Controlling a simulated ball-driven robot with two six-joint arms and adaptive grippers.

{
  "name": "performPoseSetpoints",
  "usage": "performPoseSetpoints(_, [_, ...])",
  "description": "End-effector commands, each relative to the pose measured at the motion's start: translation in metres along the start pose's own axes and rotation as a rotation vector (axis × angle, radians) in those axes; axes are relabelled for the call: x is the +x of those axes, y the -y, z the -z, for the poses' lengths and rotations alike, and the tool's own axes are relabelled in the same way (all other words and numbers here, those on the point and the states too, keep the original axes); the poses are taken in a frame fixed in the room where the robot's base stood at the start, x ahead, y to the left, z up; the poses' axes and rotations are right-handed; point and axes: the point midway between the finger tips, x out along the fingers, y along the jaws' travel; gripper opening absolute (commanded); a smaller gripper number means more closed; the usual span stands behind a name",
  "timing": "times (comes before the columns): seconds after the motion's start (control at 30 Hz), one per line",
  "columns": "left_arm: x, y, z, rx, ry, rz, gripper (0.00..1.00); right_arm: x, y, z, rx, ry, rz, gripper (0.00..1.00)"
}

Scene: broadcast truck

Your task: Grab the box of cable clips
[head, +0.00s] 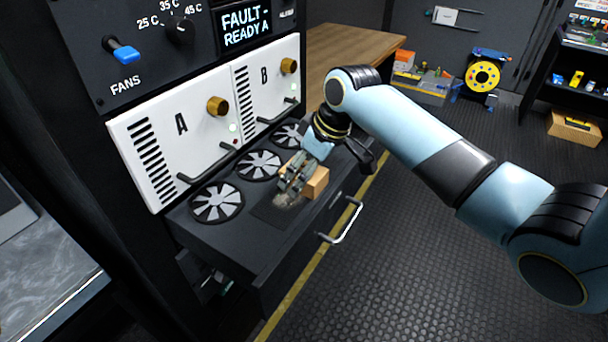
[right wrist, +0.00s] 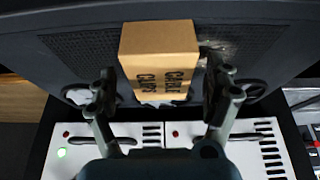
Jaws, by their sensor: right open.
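The box of cable clips (head: 317,183) is a small tan carton on the black shelf (head: 245,255) below the panels. In the right wrist view the box (right wrist: 160,45) shows dark lettering, upside down, reading cable clips. My right gripper (head: 291,187) is low over the shelf at the box, partly covering it in the head view. In the right wrist view its two fingers (right wrist: 163,88) are open, one on each side of the box's near part, with gaps visible. My left gripper is not in view.
White panels A (head: 180,150) and B (head: 268,85) with brass knobs and handles stand behind the shelf. Several fans (head: 259,165) are set in the shelf top. A drawer handle (head: 345,222) sticks out in front. A wooden table (head: 350,50) lies beyond.

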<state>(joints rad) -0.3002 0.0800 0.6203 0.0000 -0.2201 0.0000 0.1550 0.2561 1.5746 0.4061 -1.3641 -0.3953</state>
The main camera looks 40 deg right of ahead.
Motion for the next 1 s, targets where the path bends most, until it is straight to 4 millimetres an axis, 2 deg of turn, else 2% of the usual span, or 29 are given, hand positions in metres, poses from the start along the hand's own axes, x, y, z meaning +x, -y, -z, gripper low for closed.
performPoseSetpoints(0.27, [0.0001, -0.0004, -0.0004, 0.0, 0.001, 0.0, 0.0, 0.0061, 0.0, -0.0002, 0.0, 0.0, -0.001, 0.85])
performPoseSetpoints(0.37, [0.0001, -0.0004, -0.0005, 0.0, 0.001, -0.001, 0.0, 0.006, 0.0, -0.0003, 0.0, 0.0, 0.0, 0.74])
performPoseSetpoints(0.77, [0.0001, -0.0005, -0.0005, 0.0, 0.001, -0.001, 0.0, 0.0059, 0.0001, -0.0004, 0.0, 0.001, 0.0, 0.22])
performPoseSetpoints(1.0, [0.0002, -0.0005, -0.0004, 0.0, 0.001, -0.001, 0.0, 0.0052, 0.0, 0.0001, -0.001, 0.0, -0.001, 0.21])
